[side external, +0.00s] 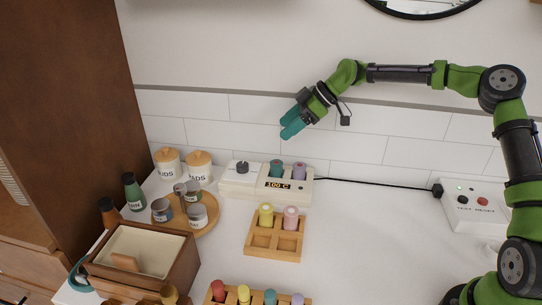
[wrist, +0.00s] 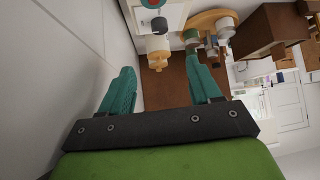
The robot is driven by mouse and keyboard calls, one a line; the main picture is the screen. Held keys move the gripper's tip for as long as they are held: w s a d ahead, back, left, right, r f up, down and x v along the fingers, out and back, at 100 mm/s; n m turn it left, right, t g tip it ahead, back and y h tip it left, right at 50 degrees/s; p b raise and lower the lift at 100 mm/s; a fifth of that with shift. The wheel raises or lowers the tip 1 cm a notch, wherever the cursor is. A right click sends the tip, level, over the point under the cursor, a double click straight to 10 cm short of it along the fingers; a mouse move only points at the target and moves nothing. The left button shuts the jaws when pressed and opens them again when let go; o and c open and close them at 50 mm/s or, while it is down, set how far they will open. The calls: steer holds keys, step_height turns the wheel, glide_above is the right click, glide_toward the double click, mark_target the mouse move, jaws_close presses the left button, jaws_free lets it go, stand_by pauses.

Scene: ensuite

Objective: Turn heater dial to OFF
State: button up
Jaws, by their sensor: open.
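The heater (side external: 230,189) is a white box against the tiled wall, with a display reading "100 C". Its dark dial (side external: 243,167) sits on top at the left; the dial's pointer direction and any OFF mark are too small to read. A teal-capped bottle (side external: 276,168) and a purple-capped bottle (side external: 299,171) stand in the heater's right part. My gripper (side external: 287,132) is open and empty, in the air above the heater, apart from it. In the wrist view the teal fingers (wrist: 160,70) are spread, and the dial (wrist: 158,25) shows beyond them near the top edge.
Two wooden-lidded jars (side external: 167,162) stand left of the heater. A round wooden tray (side external: 208,218) with small jars is in front of them. A wooden bottle rack (side external: 274,244) stands before the heater. A black cable (side external: 375,184) runs right to a switch box (side external: 474,203).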

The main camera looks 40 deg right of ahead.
steer(key=s+a+f+m+g+h, duration=0.1)
steer(key=s+a+f+m, duration=0.2)
steer(key=a+m, duration=0.3)
steer(key=s+a+f+m+g+h, duration=0.1)
steer(key=s+a+f+m, duration=0.25)
steer(key=a+m, duration=0.3)
steer(key=w+d+r+m+t, duration=0.2)
steer(key=d+r+m, duration=0.15)
steer(key=m, duration=0.95)
steer(key=w+d+r+m+t, duration=0.1)
steer(key=d+r+m+t, duration=0.3)
steer(key=m, duration=0.8)
steer(key=m+g, duration=0.2)
steer(key=m, duration=0.1)
glide_toward(242, 164)
steer(key=x, duration=0.8)
steer(key=shift+w+a+f, duration=0.15)
steer(key=shift+f, duration=0.1)
